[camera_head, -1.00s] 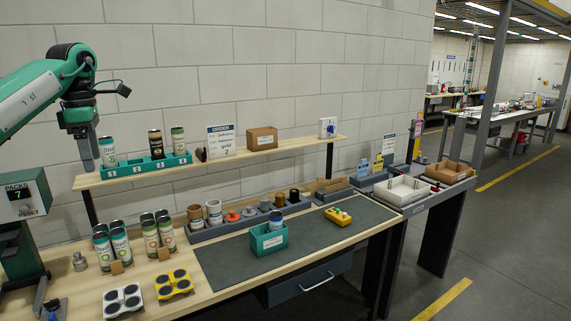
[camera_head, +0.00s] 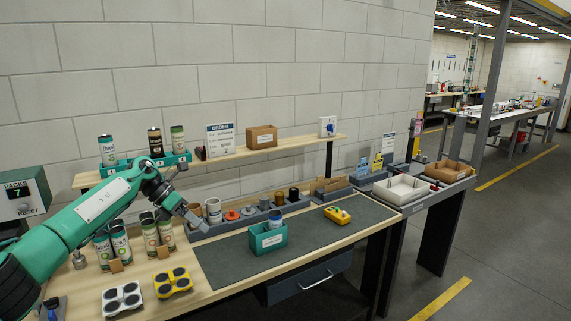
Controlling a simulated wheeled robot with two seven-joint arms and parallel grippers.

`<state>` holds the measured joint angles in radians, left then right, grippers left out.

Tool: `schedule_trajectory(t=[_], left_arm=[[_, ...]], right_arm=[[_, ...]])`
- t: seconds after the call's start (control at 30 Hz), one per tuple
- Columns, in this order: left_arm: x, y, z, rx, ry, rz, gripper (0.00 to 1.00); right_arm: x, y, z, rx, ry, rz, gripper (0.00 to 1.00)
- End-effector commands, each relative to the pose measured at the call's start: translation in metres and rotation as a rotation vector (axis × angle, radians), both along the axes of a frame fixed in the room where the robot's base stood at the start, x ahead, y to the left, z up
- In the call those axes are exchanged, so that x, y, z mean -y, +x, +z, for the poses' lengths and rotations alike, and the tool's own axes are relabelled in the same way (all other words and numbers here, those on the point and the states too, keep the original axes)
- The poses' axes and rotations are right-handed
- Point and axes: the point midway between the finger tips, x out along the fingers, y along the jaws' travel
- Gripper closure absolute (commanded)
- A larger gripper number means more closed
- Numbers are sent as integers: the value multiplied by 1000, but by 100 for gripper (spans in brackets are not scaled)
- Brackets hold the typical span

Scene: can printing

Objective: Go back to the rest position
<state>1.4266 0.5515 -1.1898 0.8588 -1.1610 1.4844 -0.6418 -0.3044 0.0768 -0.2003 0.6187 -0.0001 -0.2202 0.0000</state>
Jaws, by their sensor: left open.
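My left arm reaches in from the left in the head view. Its gripper (camera_head: 188,213) is over the workbench (camera_head: 215,293), in front of the dark cups and rollers row. The gripper is open, and I see nothing held in it. The arm hides part of the shelf's left end and the tops of some cans (camera_head: 121,243) on the bench. My right gripper is not in view.
A shelf (camera_head: 240,151) holds a green rack (camera_head: 118,165) with cans, an order sign (camera_head: 221,139) and a cardboard box (camera_head: 262,138). A teal bin (camera_head: 268,239) stands on the dark mat (camera_head: 310,247). A yellow can holder (camera_head: 173,285) and a white one (camera_head: 122,300) lie in front.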

Motion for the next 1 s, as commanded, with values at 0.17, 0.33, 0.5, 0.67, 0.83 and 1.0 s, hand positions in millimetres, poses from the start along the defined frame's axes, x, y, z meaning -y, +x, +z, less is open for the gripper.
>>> schedule_trajectory(t=[0.17,0.33,0.5,0.67,0.83,1.0], left_arm=[[48,7,-74,-115,-263,160,27],[76,9,-141,-251,-492,361,27],[87,5,-214,-416,-697,607,27],[84,-10,-293,-587,-860,878,27],[68,-45,-390,-780,-992,1206,27],[43,-106,-495,-972,-1078,1571,27]], right_arm=[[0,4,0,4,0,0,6],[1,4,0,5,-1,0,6],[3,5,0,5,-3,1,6],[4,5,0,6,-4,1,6],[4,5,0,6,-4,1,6],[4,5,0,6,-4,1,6]])
